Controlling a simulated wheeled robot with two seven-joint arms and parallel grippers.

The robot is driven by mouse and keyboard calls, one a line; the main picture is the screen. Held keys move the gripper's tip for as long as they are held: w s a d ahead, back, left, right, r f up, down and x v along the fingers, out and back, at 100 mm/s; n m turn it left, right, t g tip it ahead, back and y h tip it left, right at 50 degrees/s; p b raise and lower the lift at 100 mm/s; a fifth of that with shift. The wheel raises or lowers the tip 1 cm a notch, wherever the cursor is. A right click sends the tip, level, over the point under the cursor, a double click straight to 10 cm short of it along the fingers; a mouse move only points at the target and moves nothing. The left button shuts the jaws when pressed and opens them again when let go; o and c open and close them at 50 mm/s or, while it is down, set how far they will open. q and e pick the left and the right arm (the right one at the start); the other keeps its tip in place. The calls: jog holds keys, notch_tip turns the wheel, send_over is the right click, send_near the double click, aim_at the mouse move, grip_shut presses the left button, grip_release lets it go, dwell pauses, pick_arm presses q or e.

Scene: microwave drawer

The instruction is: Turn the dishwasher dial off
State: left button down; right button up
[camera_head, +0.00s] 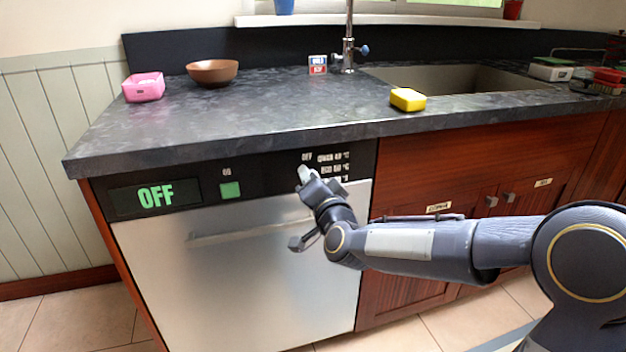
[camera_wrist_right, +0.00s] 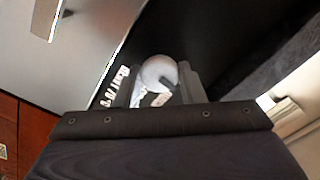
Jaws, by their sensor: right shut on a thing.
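The dishwasher (camera_head: 240,265) has a silver door and a black control panel under the counter. Its display (camera_head: 155,195) reads OFF in green. The white dial (camera_head: 304,173) sits at the right part of the panel, with printed labels above and to its right. My right gripper (camera_head: 310,180) is at the dial, and its fingers hide part of it. In the right wrist view the round dial (camera_wrist_right: 158,72) sits between the two fingers, and the gripper is shut on it. Which way the dial points is hard to tell. My left gripper is not in view.
A green square button (camera_head: 230,190) is on the panel, and the door handle (camera_head: 240,232) runs below it. The dark counter (camera_head: 270,110) juts out above the panel.

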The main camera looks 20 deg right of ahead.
jog(key=shift+f+n, duration=0.1)
jog(key=shift+n, duration=0.5)
jog(key=o, duration=1)
jog(key=shift+c, duration=0.2)
jog(key=s+p, duration=0.1)
jog(key=s, duration=0.7)
jog(key=shift+d, duration=0.15)
